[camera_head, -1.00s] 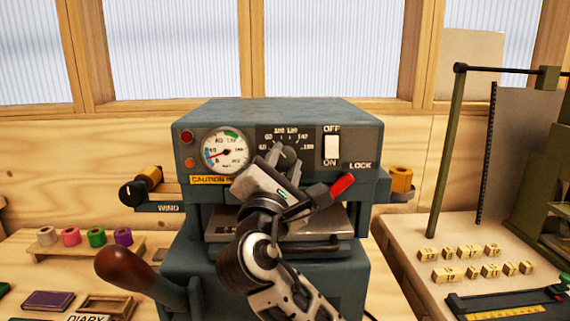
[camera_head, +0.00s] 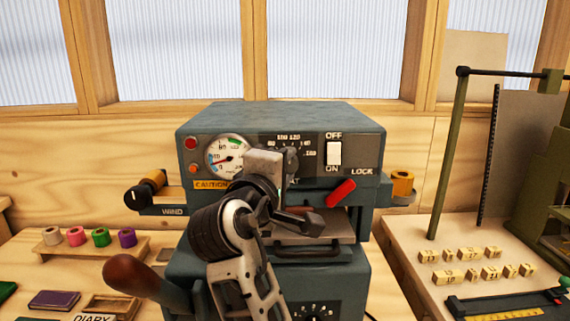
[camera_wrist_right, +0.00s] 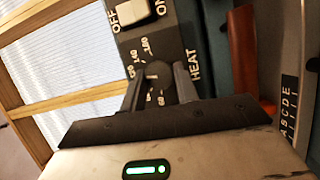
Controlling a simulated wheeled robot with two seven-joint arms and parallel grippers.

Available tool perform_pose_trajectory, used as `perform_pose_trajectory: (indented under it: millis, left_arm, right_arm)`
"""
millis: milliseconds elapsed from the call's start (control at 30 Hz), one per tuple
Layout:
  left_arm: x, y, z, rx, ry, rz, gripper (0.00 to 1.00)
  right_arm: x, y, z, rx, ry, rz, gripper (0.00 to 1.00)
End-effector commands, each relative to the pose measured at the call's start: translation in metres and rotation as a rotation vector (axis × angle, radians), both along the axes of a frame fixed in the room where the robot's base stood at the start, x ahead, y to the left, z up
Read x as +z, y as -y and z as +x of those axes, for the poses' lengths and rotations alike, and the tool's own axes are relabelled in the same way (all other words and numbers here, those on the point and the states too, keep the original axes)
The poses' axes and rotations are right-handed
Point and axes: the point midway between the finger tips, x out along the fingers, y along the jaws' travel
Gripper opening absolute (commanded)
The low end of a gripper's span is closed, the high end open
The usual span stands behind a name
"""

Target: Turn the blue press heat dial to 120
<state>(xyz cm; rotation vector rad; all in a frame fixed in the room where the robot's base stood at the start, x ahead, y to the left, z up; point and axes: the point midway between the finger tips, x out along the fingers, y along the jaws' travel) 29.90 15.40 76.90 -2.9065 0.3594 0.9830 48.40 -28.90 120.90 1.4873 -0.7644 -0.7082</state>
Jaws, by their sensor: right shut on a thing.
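The blue-grey press (camera_head: 225,115) stands in the middle of the head view. Its heat dial scale (camera_head: 309,143) is on the black panel, with marks such as 100, 120, 140 and 160 showing around the rim. My right gripper (camera_head: 284,162) is at the dial and covers its lower part. In the right wrist view, my right gripper (camera_wrist_right: 158,84) is shut on the dark dial knob (camera_wrist_right: 157,70), one finger on each side. The HEAT label is beside it. Which number the pointer stands at cannot be told. My left gripper is not in view.
The white OFF/ON switch (camera_head: 334,153) and red LOCK lever (camera_head: 341,192) are close to the right of the dial. The round gauge (camera_head: 226,156) is at its left. A brown-knobbed handle (camera_head: 130,273) sticks out at lower left. Foil rolls (camera_head: 101,237) stand further left.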

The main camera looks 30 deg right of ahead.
Motion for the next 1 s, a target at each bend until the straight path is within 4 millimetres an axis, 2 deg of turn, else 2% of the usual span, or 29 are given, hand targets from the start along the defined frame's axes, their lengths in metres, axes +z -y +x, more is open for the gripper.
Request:
perform_pose_trajectory:
  millis: [300, 767, 800, 867, 1000]
  left_arm:
    - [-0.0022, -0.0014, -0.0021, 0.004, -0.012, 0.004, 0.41]
    - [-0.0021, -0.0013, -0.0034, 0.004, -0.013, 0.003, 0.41]
    - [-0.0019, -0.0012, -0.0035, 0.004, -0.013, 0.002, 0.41]
    - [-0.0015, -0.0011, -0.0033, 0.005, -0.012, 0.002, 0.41]
    - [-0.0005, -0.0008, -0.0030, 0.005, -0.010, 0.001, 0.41]
  right_arm:
    - [0.0009, 0.0003, -0.0003, -0.001, 0.052, 0.086, 0.08]
    - [0.0006, 0.0005, -0.0003, -0.002, 0.059, 0.096, 0.08]
    - [0.0006, 0.0005, -0.0003, -0.002, 0.059, 0.096, 0.33]
    - [0.0006, 0.0005, -0.0003, -0.002, 0.058, 0.095, 0.50]
    - [0.0006, 0.0004, -0.0002, -0.001, 0.058, 0.095, 0.52]
